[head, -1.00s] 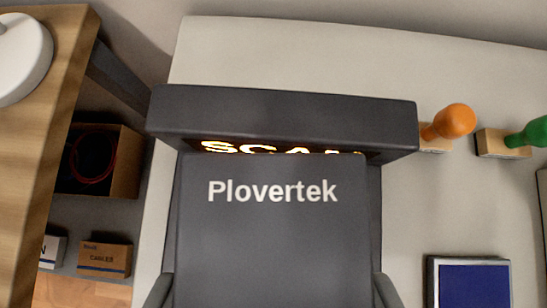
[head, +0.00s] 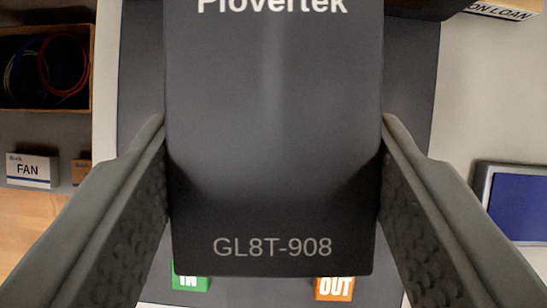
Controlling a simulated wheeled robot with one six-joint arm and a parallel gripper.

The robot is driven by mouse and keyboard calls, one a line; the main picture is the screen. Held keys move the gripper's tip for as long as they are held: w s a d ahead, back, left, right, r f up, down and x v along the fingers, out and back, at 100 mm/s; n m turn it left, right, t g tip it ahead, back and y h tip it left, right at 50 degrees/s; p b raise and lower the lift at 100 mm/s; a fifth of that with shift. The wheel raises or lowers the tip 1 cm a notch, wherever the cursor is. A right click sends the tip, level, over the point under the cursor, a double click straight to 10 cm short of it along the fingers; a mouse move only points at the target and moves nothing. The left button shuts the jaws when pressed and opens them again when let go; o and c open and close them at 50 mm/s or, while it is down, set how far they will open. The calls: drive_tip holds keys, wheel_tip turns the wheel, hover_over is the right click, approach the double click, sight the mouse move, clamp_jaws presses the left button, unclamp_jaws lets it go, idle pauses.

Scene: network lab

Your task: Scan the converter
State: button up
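The converter, a dark grey box marked "Plovertek" and "GL8T-908" (head: 272,190), fills the middle of the view. My gripper (head: 274,120) has one finger against each of its sides and is shut on it. Behind it lies a dark grey scanner plate (head: 410,75), with a green "IN" label (head: 190,281) and an orange "OUT" label (head: 334,288) partly hidden by the converter. A dark edge at the top right (head: 425,8) looks like part of the scanner's hood. The "SCAN" sign is out of view. I cannot tell whether the converter touches the plate.
A stamp pad with a blue face (head: 520,205) lies at the right on the pale table. A block marked "ON LOAN" (head: 503,11) is at the top right. At the left, low shelves hold a cable box (head: 45,105) and a "FAN" carton (head: 32,171).

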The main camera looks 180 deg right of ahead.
drive_tip(key=shift+r, duration=3.05)
drive_tip(key=shift+d, duration=0.1)
